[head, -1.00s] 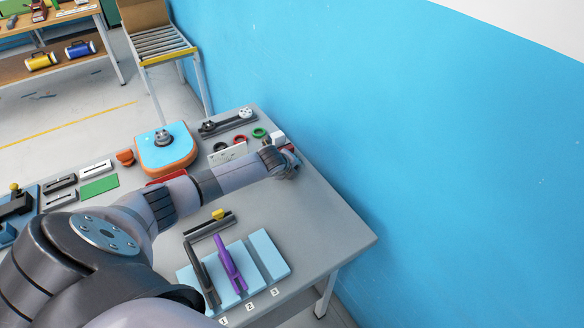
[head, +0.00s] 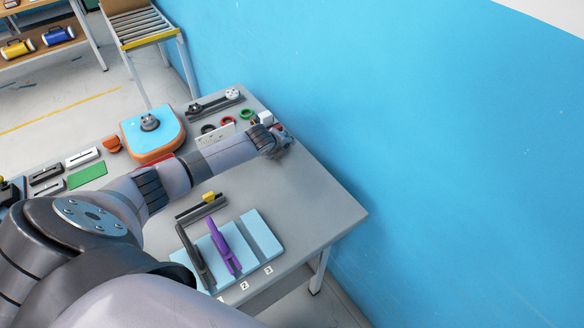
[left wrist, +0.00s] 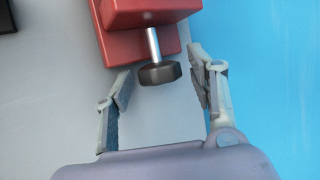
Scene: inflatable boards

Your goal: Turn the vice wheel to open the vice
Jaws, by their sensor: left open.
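The red vice (left wrist: 148,20) is at the top of the left wrist view. A metal screw comes out of it and ends in a dark round wheel (left wrist: 160,74). My left gripper (left wrist: 161,84) is open, with one finger on each side of the wheel. I see gaps between the wheel and both fingers, so it is not gripped. In the head view my left gripper (head: 282,140) is at the table's far right edge by the wall, and my arm hides most of the vice there. My right gripper is not in view.
The grey table (head: 310,205) has free room right of my arm. A light blue board (head: 262,236) with a purple tool (head: 224,248) and a black tool lies at the front. A blue and orange block (head: 153,135) stands behind my arm. The blue wall (head: 430,130) is close to my gripper.

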